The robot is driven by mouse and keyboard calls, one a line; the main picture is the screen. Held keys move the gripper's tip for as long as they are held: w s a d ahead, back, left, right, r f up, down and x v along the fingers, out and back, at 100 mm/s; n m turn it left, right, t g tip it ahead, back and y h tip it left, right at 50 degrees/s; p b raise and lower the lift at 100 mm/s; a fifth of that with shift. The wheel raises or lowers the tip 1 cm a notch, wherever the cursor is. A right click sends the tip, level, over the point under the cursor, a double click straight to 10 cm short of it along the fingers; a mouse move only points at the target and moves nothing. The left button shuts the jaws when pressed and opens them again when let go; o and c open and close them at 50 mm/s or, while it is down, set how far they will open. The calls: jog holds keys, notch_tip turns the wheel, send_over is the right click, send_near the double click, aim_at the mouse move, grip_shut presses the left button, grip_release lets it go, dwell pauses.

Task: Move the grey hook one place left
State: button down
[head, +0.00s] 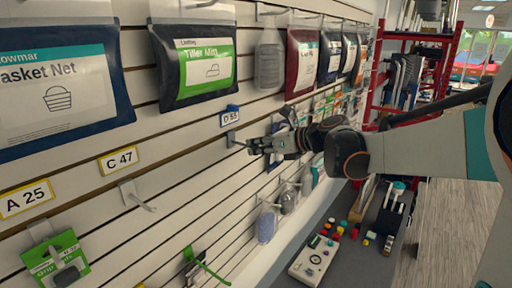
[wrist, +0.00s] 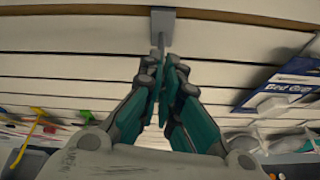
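A grey hook (head: 232,139) is on the slatted wall just under the D 55 label (head: 230,117). Its grey plate also shows at the top of the wrist view (wrist: 163,18), with the prong running down between my fingertips. My gripper (head: 254,147) points at the wall from the right. In the wrist view its fingertips (wrist: 165,62) are close together around the prong's outer end, which they hide. The plate is still against the wall. A bare pale hook (head: 136,195) sticks out to the left, below the C 47 label (head: 118,160).
An A 25 label (head: 26,198) is further left, above a hook with a green package (head: 56,262). Packages including Tiller Mitt (head: 205,65) hang above. A dark package (head: 279,140) hangs behind my gripper. A red rack (head: 452,45) and floor items stand right.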

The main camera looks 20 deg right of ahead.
jog(key=shift+s+d, duration=0.55)
jog(key=shift+s, duration=0.15)
jog(key=shift+b, duration=0.35)
dwell(1.1)
jog(key=shift+s+d+r, duration=0.1)
jog(key=shift+s+d, duration=0.65)
jog(key=shift+s, duration=0.35)
jog(key=shift+s+d+r, duration=0.1)
jog(key=shift+s+d, duration=0.65)
jog(key=shift+s, duration=0.3)
dwell(0.6)
jog(key=shift+s+a+p, duration=0.25)
jog(key=shift+s+a, duration=0.65)
jog(key=shift+a, duration=0.3)
jog(key=shift+s+a+p, duration=0.25)
jog(key=shift+s+a, duration=0.6)
jog(key=shift+a, duration=0.3)
jog(key=shift+s+a, duration=0.1)
jog(key=s+a+p, duration=0.2)
jog(key=s+a, duration=0.4)
jog(key=a, duration=0.3)
jog(key=shift+s+f+p, duration=0.15)
jog(key=shift+s+p, duration=0.1)
jog(key=shift+p, duration=0.05)
